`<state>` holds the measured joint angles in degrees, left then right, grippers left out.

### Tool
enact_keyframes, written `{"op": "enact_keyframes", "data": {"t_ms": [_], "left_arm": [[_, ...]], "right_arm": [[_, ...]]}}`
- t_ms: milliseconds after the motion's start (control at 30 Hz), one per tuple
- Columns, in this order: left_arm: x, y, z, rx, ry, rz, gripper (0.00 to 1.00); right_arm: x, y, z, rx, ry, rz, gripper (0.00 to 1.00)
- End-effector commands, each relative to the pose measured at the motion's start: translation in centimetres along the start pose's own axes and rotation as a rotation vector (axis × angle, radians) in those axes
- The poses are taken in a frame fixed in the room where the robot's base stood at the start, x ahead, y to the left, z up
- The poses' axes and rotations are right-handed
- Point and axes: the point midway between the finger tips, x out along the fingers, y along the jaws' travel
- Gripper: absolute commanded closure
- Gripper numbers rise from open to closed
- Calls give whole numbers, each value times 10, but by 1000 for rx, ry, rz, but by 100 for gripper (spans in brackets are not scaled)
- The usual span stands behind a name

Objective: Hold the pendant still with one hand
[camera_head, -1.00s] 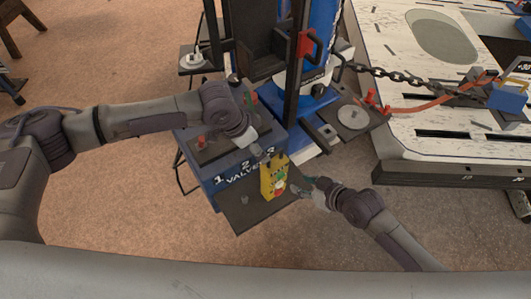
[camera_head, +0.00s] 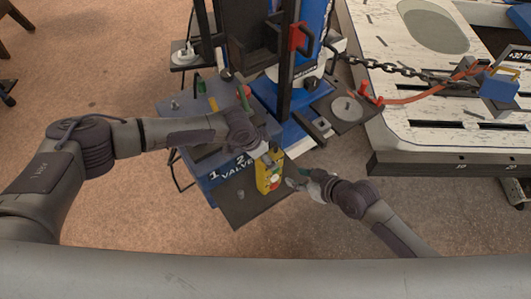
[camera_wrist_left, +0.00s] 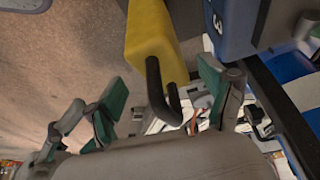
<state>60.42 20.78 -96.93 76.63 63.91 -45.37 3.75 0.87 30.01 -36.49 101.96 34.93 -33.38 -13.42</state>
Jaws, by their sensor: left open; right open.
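The yellow pendant (camera_head: 262,179), with several buttons on its face, is at the front of the valve box, above a dark shelf. My left gripper (camera_head: 271,157) is open at its upper end. In the left wrist view the pendant (camera_wrist_left: 150,38) and its bent black cable end lie between the spread green-padded fingers of the left gripper (camera_wrist_left: 163,88); I see no clear contact. My right gripper (camera_head: 299,178) is open just right of the pendant; whether it touches is too small to tell.
The blue valve box (camera_head: 225,170), marked with numbers and VALVE, stands behind and left of the pendant, with coloured levers on top. The dark shelf (camera_head: 240,208) juts out below. A chain (camera_head: 395,70) and a white slotted table (camera_head: 400,105) are at right. Open floor lies in front.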

Motion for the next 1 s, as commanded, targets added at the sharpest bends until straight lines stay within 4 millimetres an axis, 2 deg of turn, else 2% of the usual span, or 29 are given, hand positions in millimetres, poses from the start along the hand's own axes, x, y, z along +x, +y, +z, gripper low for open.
{"op": "enact_keyframes", "data": {"t_ms": [67, 533, 567, 1000], "left_arm": [[0, 0, 0, 0, 0, 0, 19], [0, 0, 0, 0, 0, 0, 98], [0, 0, 0, 0, 0, 0, 100], [0, 0, 0, 0, 0, 0, 100]], "right_arm": [[0, 0, 0, 0, 0, 0, 58], [0, 0, 0, 0, 0, 0, 58], [0, 0, 0, 0, 0, 0, 58], [0, 0, 0, 0, 0, 0, 58]]}}
